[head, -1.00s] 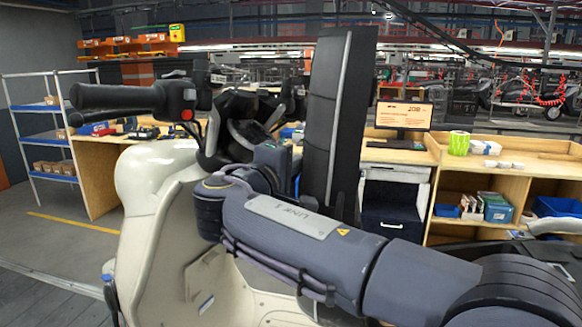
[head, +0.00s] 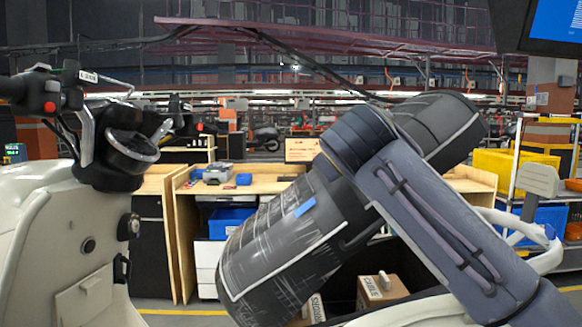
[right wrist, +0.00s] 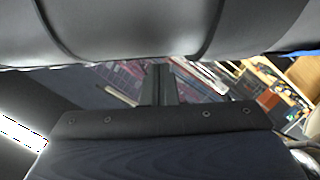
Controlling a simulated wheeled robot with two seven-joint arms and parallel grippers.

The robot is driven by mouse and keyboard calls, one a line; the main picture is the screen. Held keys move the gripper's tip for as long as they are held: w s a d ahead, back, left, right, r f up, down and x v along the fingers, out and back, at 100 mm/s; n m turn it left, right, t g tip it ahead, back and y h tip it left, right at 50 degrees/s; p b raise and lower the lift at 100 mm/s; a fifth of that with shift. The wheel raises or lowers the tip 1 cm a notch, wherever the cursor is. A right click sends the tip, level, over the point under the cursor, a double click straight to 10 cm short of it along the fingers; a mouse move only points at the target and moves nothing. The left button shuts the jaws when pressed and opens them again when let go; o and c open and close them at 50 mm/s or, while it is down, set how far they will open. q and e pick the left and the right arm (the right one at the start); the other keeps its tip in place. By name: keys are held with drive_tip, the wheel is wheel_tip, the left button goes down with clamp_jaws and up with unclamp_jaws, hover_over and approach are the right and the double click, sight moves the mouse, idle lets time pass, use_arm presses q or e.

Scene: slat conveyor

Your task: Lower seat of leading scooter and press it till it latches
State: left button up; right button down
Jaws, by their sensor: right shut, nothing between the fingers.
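The leading scooter has a cream body (head: 50,245) at the left of the head view, with its handlebar and dash (head: 125,150). Its black seat (head: 290,245), with a pale piping line and a blue tape patch, is raised and tilted across the middle. My right arm crosses in front of the seat's upper part; in the head view the gripper is hidden. In the right wrist view, my right gripper (right wrist: 160,85) has its fingers together and empty, beneath a dark padded surface, likely the seat (right wrist: 130,28). I cannot tell whether they touch. My left gripper is out of view.
Cardboard boxes (head: 380,290) show below the seat; I cannot tell what they rest on. A wooden workbench (head: 180,195) with a blue bin (head: 230,222) stands behind. Yellow crates (head: 510,165) are at the right, and a monitor (head: 555,22) hangs at the top right.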

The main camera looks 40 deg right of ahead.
drive_tip(key=s+d+f+m+b, duration=0.1)
drive_tip(key=s+d+f, duration=0.1)
drive_tip(key=d, duration=0.1)
drive_tip(key=s+d+f+m+b, duration=0.1)
drive_tip(key=s+d+f+b, duration=0.1)
drive_tip(key=d, duration=0.1)
drive_tip(key=s+d+f+m+b, duration=0.1)
drive_tip(key=s+d+f, duration=0.1)
drive_tip(key=d, duration=0.1)
drive_tip(key=shift+s+f+y+b, duration=0.3)
drive_tip(key=shift+s+f+y, duration=0.1)
drive_tip(key=s+d+f+m+y+b, duration=0.1)
drive_tip(key=s+d+f+m+b, duration=0.1)
drive_tip(key=s+d+f+b, duration=0.2)
drive_tip(key=shift+s+d+f+m+t, duration=0.35)
drive_tip(key=shift+d+f, duration=0.65)
drive_tip(key=shift+f, duration=1.15)
drive_tip(key=shift+w, duration=0.1)
wheel_tip(320, 180, up, 6)
drive_tip(key=f+p, duration=0.1)
drive_tip(key=p, duration=0.3)
drive_tip(key=b+v, duration=0.1)
drive_tip(key=v, duration=0.9)
drive_tip(key=shift+a, duration=0.2)
